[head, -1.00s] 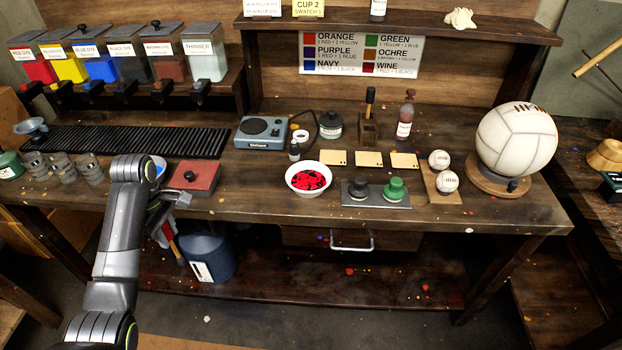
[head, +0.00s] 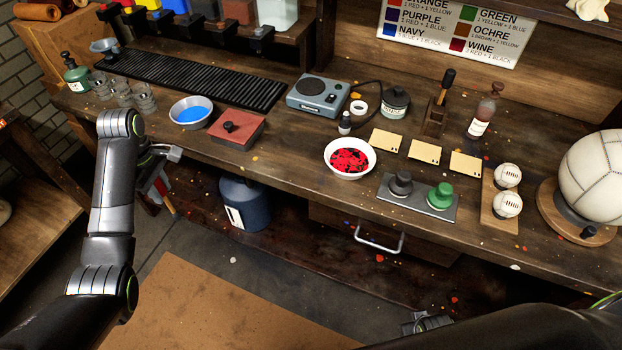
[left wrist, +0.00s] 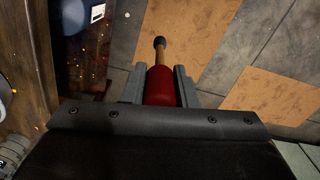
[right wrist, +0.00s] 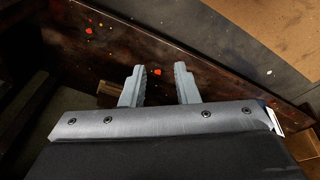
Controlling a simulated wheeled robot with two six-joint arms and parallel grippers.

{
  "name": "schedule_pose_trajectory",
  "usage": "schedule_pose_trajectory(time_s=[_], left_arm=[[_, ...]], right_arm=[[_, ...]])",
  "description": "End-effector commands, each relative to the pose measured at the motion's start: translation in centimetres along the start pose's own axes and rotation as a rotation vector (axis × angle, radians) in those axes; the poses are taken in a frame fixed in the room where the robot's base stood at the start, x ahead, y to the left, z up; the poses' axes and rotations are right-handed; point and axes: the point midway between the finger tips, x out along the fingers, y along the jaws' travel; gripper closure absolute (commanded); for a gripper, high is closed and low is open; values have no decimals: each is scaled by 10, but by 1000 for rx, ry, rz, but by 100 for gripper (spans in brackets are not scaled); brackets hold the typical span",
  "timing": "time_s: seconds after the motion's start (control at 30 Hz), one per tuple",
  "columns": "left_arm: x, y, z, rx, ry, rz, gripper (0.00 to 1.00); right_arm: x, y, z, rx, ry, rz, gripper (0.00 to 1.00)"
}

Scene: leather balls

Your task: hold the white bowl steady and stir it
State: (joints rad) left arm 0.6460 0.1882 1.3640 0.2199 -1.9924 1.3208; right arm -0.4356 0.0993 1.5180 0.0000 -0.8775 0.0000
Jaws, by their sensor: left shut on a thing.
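The white bowl (head: 328,163) stands on the bench, with patchy red and black contents. My left gripper (head: 172,153) is in front of the bench's left part, well left of the bowl. In the left wrist view my left gripper (left wrist: 160,82) is shut on a red-handled tool (left wrist: 160,90) with a wooden shaft and a dark round tip. The tool's tip points away from the gripper and touches nothing visible. My right gripper (head: 428,323) is low in front of the bench, below the drawer handle. In the right wrist view my right gripper (right wrist: 160,85) is open and empty.
Around the bowl are yellowish cards (head: 424,151), a plate with a black and a green knob (head: 417,198), a hotplate (head: 318,95) and a small dark bottle (head: 345,123). Farther left are a red lidded box (head: 237,130) and a basin of blue liquid (head: 191,112). A blue bin (head: 245,205) stands below.

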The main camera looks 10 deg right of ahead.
Motion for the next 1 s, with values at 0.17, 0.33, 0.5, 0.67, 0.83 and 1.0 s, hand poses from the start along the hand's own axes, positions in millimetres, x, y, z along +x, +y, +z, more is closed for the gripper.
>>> schedule_pose_trajectory(time_s=[0.17, 0.33, 0.5, 0.67, 0.83, 1.0], left_arm=[[3, 0, 0, 0, 0, 0, 97], [6, 0, 0, 0, 0, 0, 97], [8, 0, 0, 0, 0, 0, 97], [10, 0, 0, 0, 0, 0, 97], [10, 0, 0, 0, 0, 0, 97], [10, 0, 0, 0, 0, 0, 97]], right_arm=[[-53, 5, -32, 1, 35, 8, 72], [-108, 7, -52, 11, 66, 12, 72], [-170, 5, -74, 98, 128, -14, 72], [-207, -11, -110, 383, 226, -145, 72], [-219, -28, -147, 693, 276, -318, 72], [-227, -44, -184, 1004, 271, -516, 72]])
